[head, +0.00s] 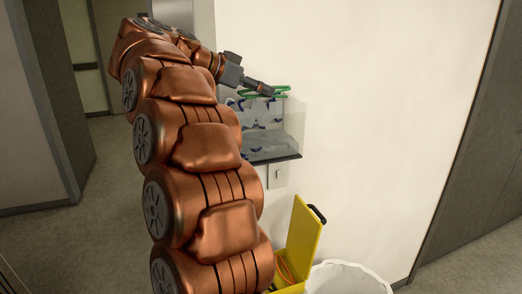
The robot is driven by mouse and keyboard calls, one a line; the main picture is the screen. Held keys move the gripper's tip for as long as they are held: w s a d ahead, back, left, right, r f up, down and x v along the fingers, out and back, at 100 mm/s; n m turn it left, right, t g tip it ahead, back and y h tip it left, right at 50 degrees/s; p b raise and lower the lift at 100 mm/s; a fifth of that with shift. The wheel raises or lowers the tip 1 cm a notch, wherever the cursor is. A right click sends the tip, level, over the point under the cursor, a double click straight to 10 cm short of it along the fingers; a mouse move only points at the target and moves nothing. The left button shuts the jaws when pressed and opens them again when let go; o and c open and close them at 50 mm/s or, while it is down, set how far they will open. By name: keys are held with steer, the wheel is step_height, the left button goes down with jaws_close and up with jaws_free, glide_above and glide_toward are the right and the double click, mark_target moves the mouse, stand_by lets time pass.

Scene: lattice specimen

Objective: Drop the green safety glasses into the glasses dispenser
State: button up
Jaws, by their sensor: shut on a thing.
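The green safety glasses (277,90) are at the tip of my gripper (262,88), in the head view. My gripper is shut on them and holds them at the top of the glasses dispenser. The glasses dispenser (291,130) is a clear box fixed to the white wall, with several blue and dark glasses showing inside it. The green glasses are over its upper opening; I cannot tell whether they touch its rim. My arm hides the left part of the dispenser.
A yellow box (304,237) with its lid raised stands below the dispenser. A white bin (346,278) is to its right. A small wall plate (277,176) sits under the dispenser. The wall (390,110) to the right is bare.

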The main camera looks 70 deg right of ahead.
steer(key=o, duration=1.1)
steer(key=shift+c, duration=0.2)
steer(key=v, duration=1.2)
